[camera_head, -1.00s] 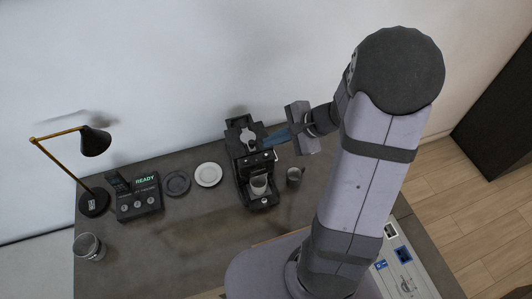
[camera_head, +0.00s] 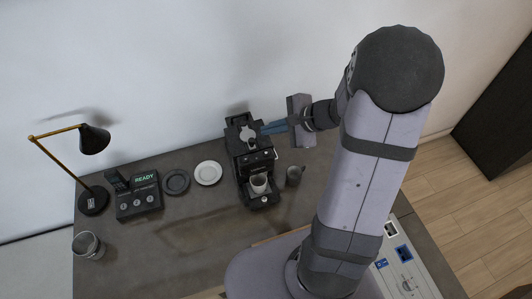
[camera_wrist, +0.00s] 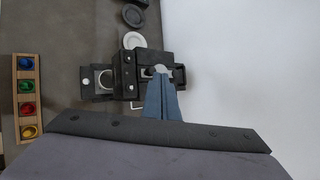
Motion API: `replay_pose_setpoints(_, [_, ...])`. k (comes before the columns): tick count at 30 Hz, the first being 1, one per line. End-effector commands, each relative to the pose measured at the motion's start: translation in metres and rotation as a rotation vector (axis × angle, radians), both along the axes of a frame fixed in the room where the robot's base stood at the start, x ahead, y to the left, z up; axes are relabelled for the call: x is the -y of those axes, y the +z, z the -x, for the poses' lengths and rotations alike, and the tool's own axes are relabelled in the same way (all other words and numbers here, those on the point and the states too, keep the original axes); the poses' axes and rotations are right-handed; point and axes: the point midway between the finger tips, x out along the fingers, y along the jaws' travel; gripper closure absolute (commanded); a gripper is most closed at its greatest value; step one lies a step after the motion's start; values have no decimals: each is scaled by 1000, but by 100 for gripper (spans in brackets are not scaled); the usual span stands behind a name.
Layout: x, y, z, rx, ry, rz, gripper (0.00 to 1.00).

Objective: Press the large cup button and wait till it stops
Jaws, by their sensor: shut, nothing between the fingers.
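The black coffee machine (camera_head: 243,150) stands at the back of the counter and also shows in the wrist view (camera_wrist: 125,70). A cup (camera_head: 259,184) sits on its drip tray under the spout. The large cup button is too small to make out; small light marks show on the machine's front. My gripper (camera_head: 266,129) is shut and empty, its blue fingers pointing left at the machine's upper right side. In the wrist view my fingertips (camera_wrist: 161,78) overlap the machine's top near a round light part. I cannot tell whether they touch it.
A white plate (camera_head: 208,173), a dark plate (camera_head: 176,182), a black device reading READY (camera_head: 138,196), a lamp (camera_head: 94,140) and a tumbler (camera_head: 88,246) are to the left. A wooden tray (camera_wrist: 27,98) holds coloured pods.

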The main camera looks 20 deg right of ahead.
Motion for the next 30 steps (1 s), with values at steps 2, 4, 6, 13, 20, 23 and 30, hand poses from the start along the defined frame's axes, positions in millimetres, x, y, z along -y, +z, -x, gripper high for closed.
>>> replay_pose_setpoints(2, [0, -10, 0, -2, -1, -1, 100])
replay_pose_setpoints(4, [0, -17, 0, -2, -1, -1, 100])
replay_pose_setpoints(6, [0, -25, 0, -2, 0, 0, 100])
replay_pose_setpoints(13, [0, -53, 0, -1, 0, 0, 100])
replay_pose_setpoints(20, [0, -74, 0, 0, 0, 0, 100])
replay_pose_setpoints(23, [0, -79, 0, 0, 0, 0, 100])
replay_pose_setpoints(30, [0, -80, 0, 0, 0, 0, 100])
